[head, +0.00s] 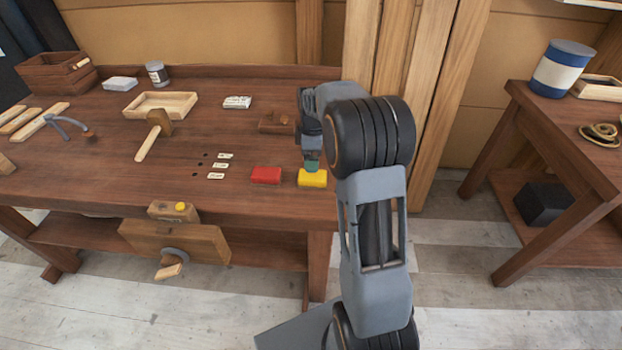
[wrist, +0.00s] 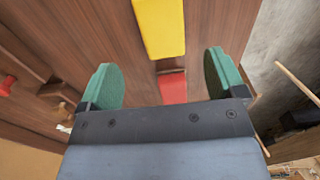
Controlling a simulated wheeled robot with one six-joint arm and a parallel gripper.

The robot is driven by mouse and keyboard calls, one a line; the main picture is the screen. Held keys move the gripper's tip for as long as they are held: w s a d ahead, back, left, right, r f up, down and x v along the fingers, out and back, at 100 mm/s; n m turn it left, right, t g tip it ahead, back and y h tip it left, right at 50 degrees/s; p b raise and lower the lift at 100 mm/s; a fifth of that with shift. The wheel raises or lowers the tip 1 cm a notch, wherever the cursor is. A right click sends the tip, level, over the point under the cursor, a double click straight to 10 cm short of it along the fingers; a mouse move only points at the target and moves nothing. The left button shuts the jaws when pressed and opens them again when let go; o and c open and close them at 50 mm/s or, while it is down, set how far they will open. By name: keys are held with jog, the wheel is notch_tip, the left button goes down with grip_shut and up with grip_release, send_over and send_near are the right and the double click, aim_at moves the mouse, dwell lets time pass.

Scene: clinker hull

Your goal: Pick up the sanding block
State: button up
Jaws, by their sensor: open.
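A yellow block (head: 312,178) lies near the bench's front right edge, with a red block (head: 265,175) to its left, apart from it. I cannot tell from the pictures which of them, if either, is the sanding block. My gripper (head: 311,163) is just above and behind the yellow block in the head view. In the wrist view my gripper (wrist: 160,62) is open, its green pads wide apart with nothing held. There the yellow block (wrist: 160,25) lies ahead of the gap between the pads, and the red block (wrist: 172,88) shows partly behind the gripper body.
The wooden bench (head: 100,185) also carries a mallet (head: 155,133), a shallow wooden tray (head: 160,105), a grey can (head: 157,74) and a wooden plane (head: 276,122) close left of my arm. A vise (head: 175,240) juts from the front. A side table (head: 560,120) stands right.

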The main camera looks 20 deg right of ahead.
aim_at(313, 178)
jog(key=shift+f+p, duration=0.7)
jog(key=shift+f, duration=3.35)
jog(key=c, duration=1)
jog(key=shift+c, duration=0.2)
jog(key=shift+r, duration=0.1)
